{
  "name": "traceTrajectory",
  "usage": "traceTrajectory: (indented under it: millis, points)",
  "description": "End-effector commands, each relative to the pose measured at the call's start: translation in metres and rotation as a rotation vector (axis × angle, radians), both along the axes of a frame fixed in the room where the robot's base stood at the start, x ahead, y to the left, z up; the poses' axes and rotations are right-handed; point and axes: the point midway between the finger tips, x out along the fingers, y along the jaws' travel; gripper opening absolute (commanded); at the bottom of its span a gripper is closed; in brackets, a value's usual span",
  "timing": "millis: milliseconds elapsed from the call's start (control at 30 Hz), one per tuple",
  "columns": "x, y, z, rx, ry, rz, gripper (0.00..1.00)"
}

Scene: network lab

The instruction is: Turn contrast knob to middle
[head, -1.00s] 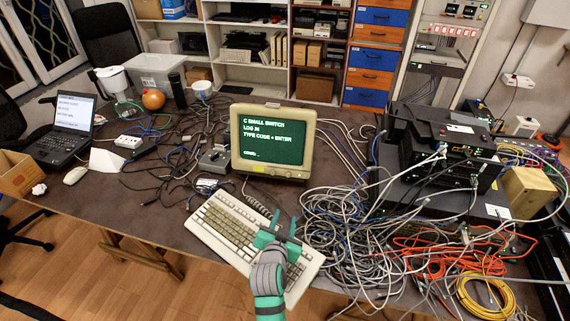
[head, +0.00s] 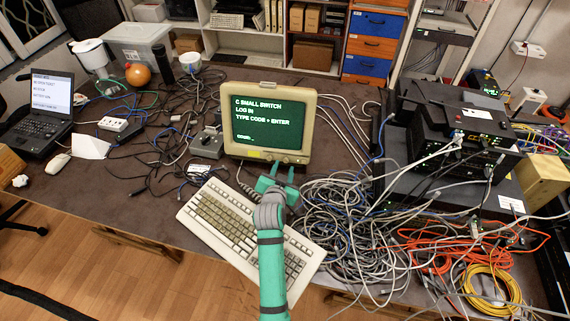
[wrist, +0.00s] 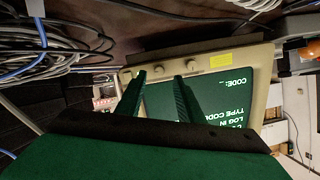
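In the wrist view the monitor's lower bezel (wrist: 225,68) appears upside down. Two small round knobs, one (wrist: 158,71) and another (wrist: 191,63), sit on it; I cannot read which is contrast or how either is turned. My gripper (head: 281,171) is just in front of the monitor's lower edge. In the wrist view my gripper (wrist: 160,77) has its fingers apart with nothing between them. The first knob shows between the fingertips, apparently beyond them; contact cannot be told.
A beige keyboard (head: 235,225) lies beneath my arm. A tangle of grey cables (head: 345,225) lies to the right, with black network boxes (head: 460,125) behind. A small grey box (head: 208,143) stands left of the monitor. The air before the monitor's bezel looks clear.

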Motion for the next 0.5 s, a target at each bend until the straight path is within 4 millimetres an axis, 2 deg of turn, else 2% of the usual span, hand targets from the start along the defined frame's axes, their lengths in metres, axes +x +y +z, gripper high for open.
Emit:
traceTrajectory:
  millis: [200, 500]
  points:
    - [0.027, -0.007, -0.010, 0.000, 0.001, -0.003, 0.34]
    - [0.037, -0.009, -0.015, 0.000, 0.000, -0.002, 0.34]
